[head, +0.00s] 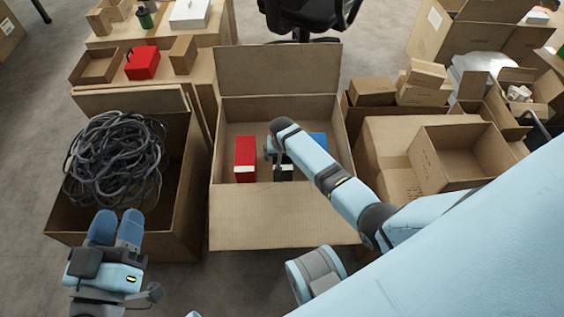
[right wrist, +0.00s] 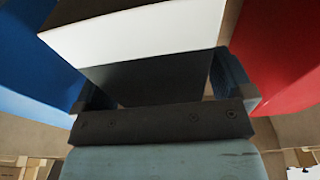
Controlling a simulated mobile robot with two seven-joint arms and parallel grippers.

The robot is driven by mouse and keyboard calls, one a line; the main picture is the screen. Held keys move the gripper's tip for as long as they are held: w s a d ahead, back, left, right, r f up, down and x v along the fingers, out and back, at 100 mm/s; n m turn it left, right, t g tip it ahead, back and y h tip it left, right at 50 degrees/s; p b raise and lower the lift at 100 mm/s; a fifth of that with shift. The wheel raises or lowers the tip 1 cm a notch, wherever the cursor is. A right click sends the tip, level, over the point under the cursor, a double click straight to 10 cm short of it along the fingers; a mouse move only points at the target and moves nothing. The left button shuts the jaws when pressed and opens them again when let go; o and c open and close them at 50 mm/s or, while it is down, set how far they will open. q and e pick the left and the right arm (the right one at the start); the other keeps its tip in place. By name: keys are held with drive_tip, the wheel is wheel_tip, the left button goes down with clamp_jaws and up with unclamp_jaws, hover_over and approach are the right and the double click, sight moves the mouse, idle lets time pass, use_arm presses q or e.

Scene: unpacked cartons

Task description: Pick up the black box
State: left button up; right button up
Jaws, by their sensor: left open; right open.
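The black box (head: 285,174) stands in the open middle carton (head: 285,215), between a red box (head: 245,155) and a blue box (head: 319,141). My right arm hides most of it in the head view. In the right wrist view its dark face (right wrist: 165,80) and a white band show close up. My right gripper (right wrist: 165,85) is open, with one finger on either side of the black box; whether they touch it I cannot tell. My left gripper (head: 118,222) is open and empty at the front edge of the left carton.
Closed and open cartons (head: 400,150) crowd the right side. A table (head: 205,70) with a red box stands behind left, and an office chair (head: 305,15) stands behind the middle carton.

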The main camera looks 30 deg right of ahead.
drive_tip(key=shift+r, duration=0.1)
drive_tip(key=c, duration=1.3)
drive_tip(key=shift+r, duration=0.1)
